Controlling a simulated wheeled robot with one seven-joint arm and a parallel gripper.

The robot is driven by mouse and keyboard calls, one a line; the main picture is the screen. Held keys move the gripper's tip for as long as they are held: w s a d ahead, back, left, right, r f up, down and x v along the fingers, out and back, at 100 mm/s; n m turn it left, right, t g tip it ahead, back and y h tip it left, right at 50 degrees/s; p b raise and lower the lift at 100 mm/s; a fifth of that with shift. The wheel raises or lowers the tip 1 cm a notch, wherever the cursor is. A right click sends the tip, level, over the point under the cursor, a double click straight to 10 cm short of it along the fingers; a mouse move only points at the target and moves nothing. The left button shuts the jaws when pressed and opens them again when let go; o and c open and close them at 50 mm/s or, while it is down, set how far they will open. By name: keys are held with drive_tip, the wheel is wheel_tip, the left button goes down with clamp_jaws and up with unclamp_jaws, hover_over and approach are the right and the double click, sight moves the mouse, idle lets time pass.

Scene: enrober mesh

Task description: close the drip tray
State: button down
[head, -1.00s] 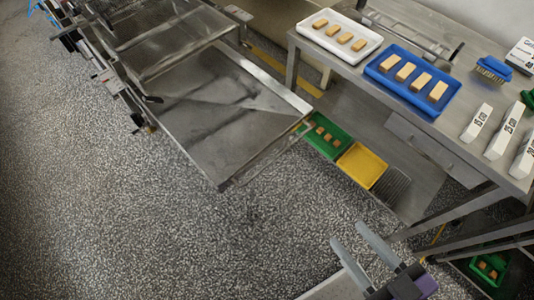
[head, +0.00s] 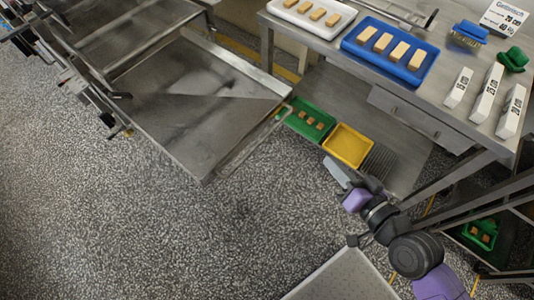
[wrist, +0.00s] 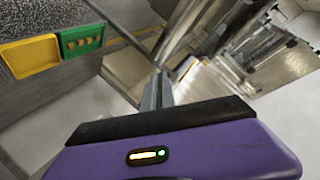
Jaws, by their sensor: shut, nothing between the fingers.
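The drip tray (head: 200,105) is a wide, shallow metal pan, pulled out from the machine at the upper left of the head view. A thin handle bar (head: 252,146) runs along its outer right edge. My gripper (head: 336,172) is to the right of the tray and handle, apart from them, in front of the yellow tray. It is shut and empty. Its fingers sit together in the wrist view (wrist: 157,92). I cannot clearly make out the drip tray in the wrist view.
A green tray (head: 291,119) with small brown pieces and a yellow tray (head: 348,164) lie below the steel table (head: 345,75). The table bears a blue tray (head: 347,41), a white tray and several white blocks. The speckled floor (head: 110,230) is clear in front of the drip tray.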

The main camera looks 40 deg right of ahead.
drive_tip(key=w+a+f+m+y+p, duration=0.1)
drive_tip(key=w+a+f+m+y, duration=0.1)
drive_tip(key=w, duration=0.5)
drive_tip(key=w+a+f+m+y+p, duration=0.1)
drive_tip(key=w+a+f+m+y, duration=0.2)
drive_tip(key=w+a+f, duration=0.2)
drive_tip(key=shift+w+a+f+m+g+y, duration=0.15)
drive_tip(key=shift+w+a+m+g+y, duration=0.35)
drive_tip(key=shift+w, duration=1.2)
drive_tip(key=shift+w+a, duration=0.1)
drive_tip(key=shift+a, duration=0.05)
drive_tip(key=b, duration=0.4)
approach(187, 100)
drive_tip(key=w, duration=0.2)
drive_tip(key=w+a, duration=0.1)
drive_tip(key=w, duration=0.2)
drive_tip(key=w+a, duration=0.1)
drive_tip(key=w, duration=0.1)
drive_tip(key=shift+w+f, duration=0.15)
drive_tip(key=shift+w, duration=0.15)
drive_tip(key=shift+w+a+b, duration=0.15)
drive_tip(key=shift+w+b, duration=0.15)
drive_tip(key=shift+w, duration=0.3)
drive_tip(key=shift+w+r, duration=0.1)
drive_tip(key=shift+r, duration=0.2)
